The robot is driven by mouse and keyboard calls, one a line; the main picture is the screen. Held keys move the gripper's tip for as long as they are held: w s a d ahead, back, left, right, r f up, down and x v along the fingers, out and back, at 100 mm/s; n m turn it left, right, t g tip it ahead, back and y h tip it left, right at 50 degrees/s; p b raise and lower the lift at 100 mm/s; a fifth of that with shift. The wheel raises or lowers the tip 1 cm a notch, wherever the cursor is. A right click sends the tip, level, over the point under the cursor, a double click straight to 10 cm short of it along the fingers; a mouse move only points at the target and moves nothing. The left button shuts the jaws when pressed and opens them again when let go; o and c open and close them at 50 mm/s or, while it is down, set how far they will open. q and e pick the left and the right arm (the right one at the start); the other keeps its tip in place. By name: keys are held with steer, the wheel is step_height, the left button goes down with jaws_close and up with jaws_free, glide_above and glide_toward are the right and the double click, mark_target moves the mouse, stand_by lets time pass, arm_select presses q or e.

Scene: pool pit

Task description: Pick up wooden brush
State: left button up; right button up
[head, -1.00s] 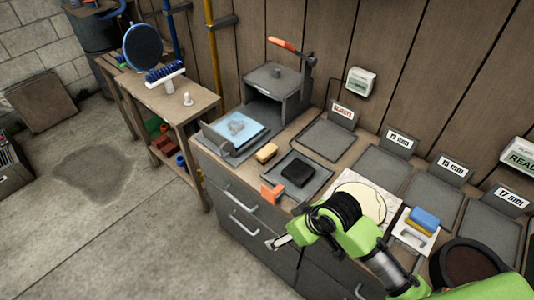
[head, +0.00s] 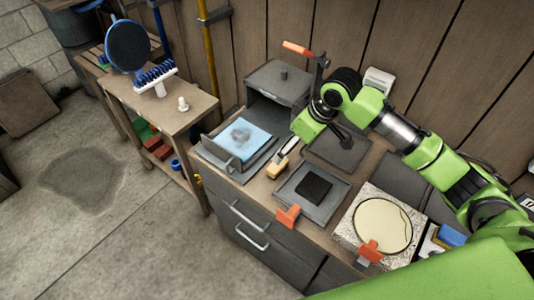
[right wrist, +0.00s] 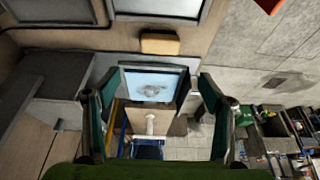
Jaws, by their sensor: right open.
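A small tan block, which looks like the wooden brush (head: 277,171), lies on the bench top between the blue-sheeted tray and the dark tray. It also shows in the right wrist view as a tan block (right wrist: 160,44), above the space between the fingers. My right gripper (head: 308,144) is open and empty above the bench, close behind the block. Its two fingers are spread wide in the right wrist view (right wrist: 152,92). One finger partly overlaps the block in the head view, and I cannot tell the exact height. My left gripper is not in view.
A dark tray (head: 326,212) with a black pad stands in front. A round cream disc (head: 382,226) lies to the right. Orange clips (head: 288,216) sit at the front edge. A press with an orange-handled lever (head: 297,48) stands behind. A blue-white brush (head: 156,76) is on the left table.

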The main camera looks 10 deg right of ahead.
steer(key=f, duration=0.1)
glide_above(280, 166)
steer(key=f, duration=0.5)
steer(key=shift+s+d+f, duration=0.15)
steer(key=shift+d+f, duration=0.05)
steer(key=shift+d, duration=0.05)
steer(key=shift+w+f, duration=0.2)
steer(key=shift+f, duration=0.15)
steer(key=shift+a+f+p, duration=0.2)
steer(key=shift+f+p, duration=0.45)
steer(key=shift+f, duration=0.5)
steer(key=shift+x, duration=1.2)
steer(key=shift+w+f, duration=0.1)
steer(key=shift+f, duration=0.35)
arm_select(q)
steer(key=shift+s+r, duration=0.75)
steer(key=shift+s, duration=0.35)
arm_select(e)
steer(key=c, duration=1.2)
